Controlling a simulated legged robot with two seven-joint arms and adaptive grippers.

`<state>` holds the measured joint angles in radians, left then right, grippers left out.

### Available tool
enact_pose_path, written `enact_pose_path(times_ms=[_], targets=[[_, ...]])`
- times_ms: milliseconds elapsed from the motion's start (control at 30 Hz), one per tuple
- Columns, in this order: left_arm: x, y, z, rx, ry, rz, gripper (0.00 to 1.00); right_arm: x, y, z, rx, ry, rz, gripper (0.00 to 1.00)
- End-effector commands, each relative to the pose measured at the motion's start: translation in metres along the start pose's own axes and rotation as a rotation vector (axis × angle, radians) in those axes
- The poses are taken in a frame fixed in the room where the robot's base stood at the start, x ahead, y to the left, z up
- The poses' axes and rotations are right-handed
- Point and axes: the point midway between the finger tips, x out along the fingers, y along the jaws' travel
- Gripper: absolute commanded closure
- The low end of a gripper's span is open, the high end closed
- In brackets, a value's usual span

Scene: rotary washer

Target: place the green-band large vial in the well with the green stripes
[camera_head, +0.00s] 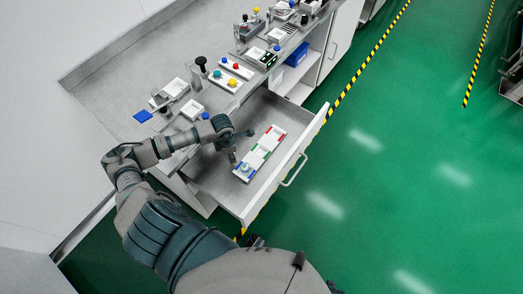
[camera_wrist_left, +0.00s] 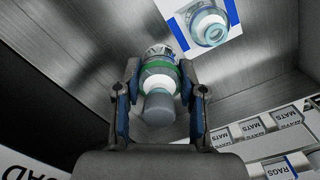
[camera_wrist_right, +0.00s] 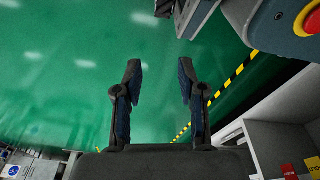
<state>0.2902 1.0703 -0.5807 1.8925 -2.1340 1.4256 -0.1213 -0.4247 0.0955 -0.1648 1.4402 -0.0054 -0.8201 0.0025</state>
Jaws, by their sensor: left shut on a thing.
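In the left wrist view my left gripper (camera_wrist_left: 159,95) is shut on the green-band large vial (camera_wrist_left: 160,70), whose grey cap faces the camera. In the head view this gripper (camera_head: 235,145) is inside the open drawer, to the left of a white rack (camera_head: 262,150). The rack has blue, green and red stripes; the green stripes are in its middle. A second vial (camera_head: 244,168) stands at the blue end, and it also shows in the left wrist view (camera_wrist_left: 208,25). The held vial is apart from the green-striped well. My right gripper (camera_wrist_right: 158,85) is open and empty.
The drawer (camera_head: 225,185) is pulled out, with bare metal floor around the rack. The counter (camera_head: 130,85) above carries trays, coloured-cap items and black-knobbed tools. The right wrist view shows green floor beyond the right fingers.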

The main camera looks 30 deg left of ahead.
Motion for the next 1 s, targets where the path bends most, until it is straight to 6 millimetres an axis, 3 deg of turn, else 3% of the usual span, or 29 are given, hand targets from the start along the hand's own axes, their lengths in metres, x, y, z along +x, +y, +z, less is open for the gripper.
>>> enact_pose_path(times_ms=[300,433,600,867,1000], targets=[[0.009,0.003,0.091,0.003,-0.002,0.001,0.98,0.002,0.002,0.001,0.0,0.002,-0.006,0.6],[0.013,0.005,0.119,0.003,0.001,0.004,0.98,0.0,0.002,-0.001,0.0,0.001,0.0,0.6],[0.017,0.009,0.131,0.004,0.001,0.002,0.98,-0.001,0.002,-0.002,0.0,0.001,0.0,0.6],[0.05,0.01,0.127,0.002,0.002,-0.003,0.98,-0.003,0.003,-0.005,0.001,0.002,0.001,0.6],[0.053,0.01,0.128,0.004,0.001,0.002,0.98,-0.008,0.002,-0.011,0.002,0.01,-0.001,0.6]])
